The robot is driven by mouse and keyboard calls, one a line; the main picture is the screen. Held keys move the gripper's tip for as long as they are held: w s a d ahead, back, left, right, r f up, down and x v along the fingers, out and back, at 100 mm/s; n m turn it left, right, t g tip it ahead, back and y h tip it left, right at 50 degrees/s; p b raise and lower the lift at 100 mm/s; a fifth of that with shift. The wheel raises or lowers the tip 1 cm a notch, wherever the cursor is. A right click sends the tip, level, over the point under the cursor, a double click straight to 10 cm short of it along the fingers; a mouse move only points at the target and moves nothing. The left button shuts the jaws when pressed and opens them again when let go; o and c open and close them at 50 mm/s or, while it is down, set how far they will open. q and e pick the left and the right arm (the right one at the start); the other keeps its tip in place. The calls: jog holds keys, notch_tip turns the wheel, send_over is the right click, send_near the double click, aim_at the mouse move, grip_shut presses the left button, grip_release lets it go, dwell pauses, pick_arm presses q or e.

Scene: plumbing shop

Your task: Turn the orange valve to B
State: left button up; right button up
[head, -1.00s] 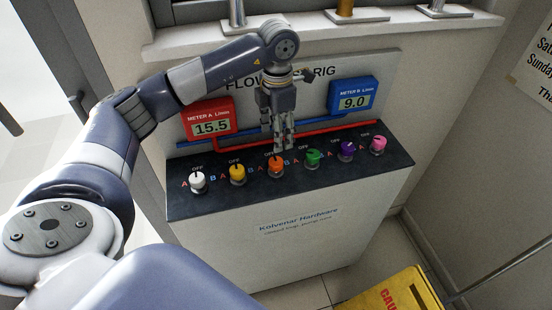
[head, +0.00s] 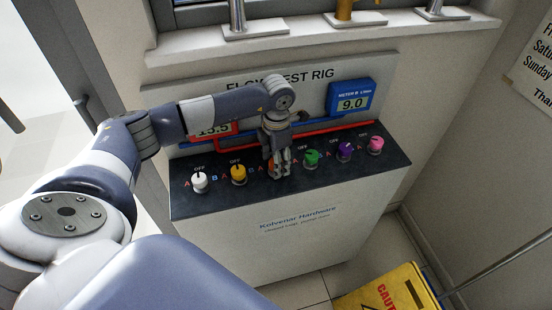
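The flow test rig (head: 240,205) has a dark top with a row of coloured valve knobs. The orange valve (head: 270,164) is between the yellow valve (head: 238,174) and the green valve (head: 311,157). It is mostly hidden behind the fingers of my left gripper (head: 280,170), with only a little orange showing at their left. The gripper points down at the orange valve's place. I cannot tell whether its fingers are closed on the knob, or which way the knob points. My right gripper is not in view.
The white valve (head: 199,182) stands at the left, the purple valve (head: 345,151) and pink valve (head: 375,145) at the right. Meter B (head: 351,98) reads 9.0. Meter A (head: 213,130) is partly covered by my arm. A yellow caution sign (head: 390,290) stands on the floor.

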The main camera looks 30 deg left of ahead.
pick_arm(q)
jog(key=shift+c, duration=0.6)
jog(key=c, duration=1)
jog(key=shift+o, duration=0.2)
